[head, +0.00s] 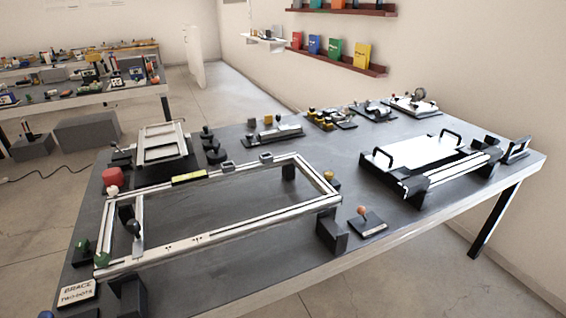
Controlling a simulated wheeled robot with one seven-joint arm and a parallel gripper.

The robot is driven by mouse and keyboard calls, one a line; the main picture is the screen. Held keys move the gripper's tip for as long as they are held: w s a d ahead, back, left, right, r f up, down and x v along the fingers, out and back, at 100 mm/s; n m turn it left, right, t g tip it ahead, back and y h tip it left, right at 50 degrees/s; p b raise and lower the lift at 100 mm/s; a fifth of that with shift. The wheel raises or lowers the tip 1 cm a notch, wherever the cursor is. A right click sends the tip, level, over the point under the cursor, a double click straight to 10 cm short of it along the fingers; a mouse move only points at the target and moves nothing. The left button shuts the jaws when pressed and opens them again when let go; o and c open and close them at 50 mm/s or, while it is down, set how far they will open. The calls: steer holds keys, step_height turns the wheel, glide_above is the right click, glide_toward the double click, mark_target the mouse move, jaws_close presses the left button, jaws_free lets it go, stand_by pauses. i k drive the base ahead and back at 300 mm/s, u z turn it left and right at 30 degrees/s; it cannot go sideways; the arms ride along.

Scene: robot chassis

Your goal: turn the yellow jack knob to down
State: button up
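A small yellow knob (329,176) stands at the right corner of the silver rectangular frame (232,229) on the grey table. It looks like the yellow jack knob; its position setting is too small to read. My gripper is not in view.
An orange knob on a black plate (368,226) sits near the table's front edge, beside a black block (332,235). A white panel with black handles (416,152) is at the right. Several small fixtures line the back. Bare tabletop (325,150) lies between.

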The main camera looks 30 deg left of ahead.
mark_target(328, 176)
steer(key=u, duration=0.7)
steer(key=i, duration=1.1)
steer(key=u, duration=0.7)
